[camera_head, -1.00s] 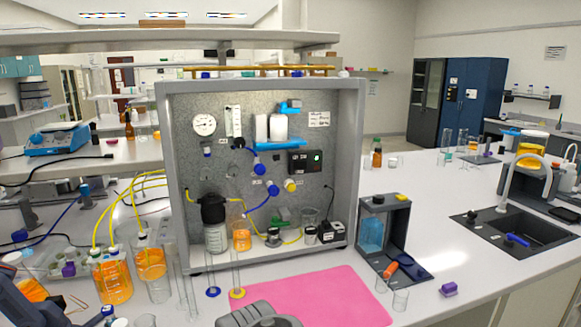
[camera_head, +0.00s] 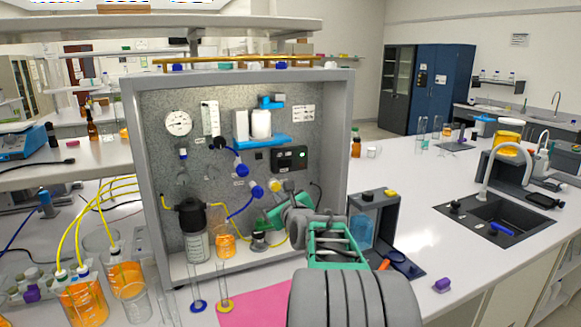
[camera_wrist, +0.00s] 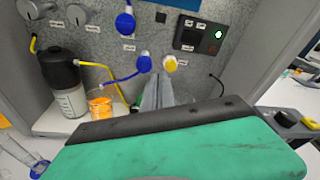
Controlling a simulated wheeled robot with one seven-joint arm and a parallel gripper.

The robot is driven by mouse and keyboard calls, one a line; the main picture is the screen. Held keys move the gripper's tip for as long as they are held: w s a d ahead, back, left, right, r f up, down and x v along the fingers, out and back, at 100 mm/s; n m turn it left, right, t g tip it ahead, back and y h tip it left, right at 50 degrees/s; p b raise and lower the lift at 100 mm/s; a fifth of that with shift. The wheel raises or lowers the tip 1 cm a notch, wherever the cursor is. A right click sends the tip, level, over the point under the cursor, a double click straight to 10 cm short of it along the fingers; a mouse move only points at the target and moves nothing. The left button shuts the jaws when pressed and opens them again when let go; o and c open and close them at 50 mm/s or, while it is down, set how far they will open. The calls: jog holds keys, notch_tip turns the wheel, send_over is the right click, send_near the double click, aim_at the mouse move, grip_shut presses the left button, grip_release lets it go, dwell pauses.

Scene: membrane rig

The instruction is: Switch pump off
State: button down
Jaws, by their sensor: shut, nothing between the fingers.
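The black control box (camera_head: 289,158) with a lit green light is mounted on the rig's back panel (camera_head: 205,145). In the wrist view the box (camera_wrist: 200,37) shows its green light and a dark rocker-like patch beside it. I cannot read its label or tell the switch's position. My gripper (camera_wrist: 160,88) is shut and empty, with its grey fingers pointing at the panel. The fingertips are below the yellow valve knob (camera_wrist: 170,63) and lower left of the box, apart from it. In the head view my own wrist partly hides the gripper.
Blue valve knobs (camera_head: 257,191) sit left of the yellow one. A dark-capped bottle (camera_head: 194,232) and an orange beaker (camera_head: 225,245) stand on the rig floor. The rig's right side wall (camera_head: 335,150) is close to the box. A pink mat (camera_head: 250,305) lies in front.

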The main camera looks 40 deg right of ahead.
aim_at(289, 164)
jog(key=s+d+r+m+t+h, duration=0.1)
jog(key=s+d+r+m+h, duration=0.15)
jog(key=d+m, duration=0.4)
jog(key=shift+n, duration=0.45)
jog(key=p+x, duration=0.5)
jog(key=x, duration=1)
jog(key=shift+a+r, duration=0.2)
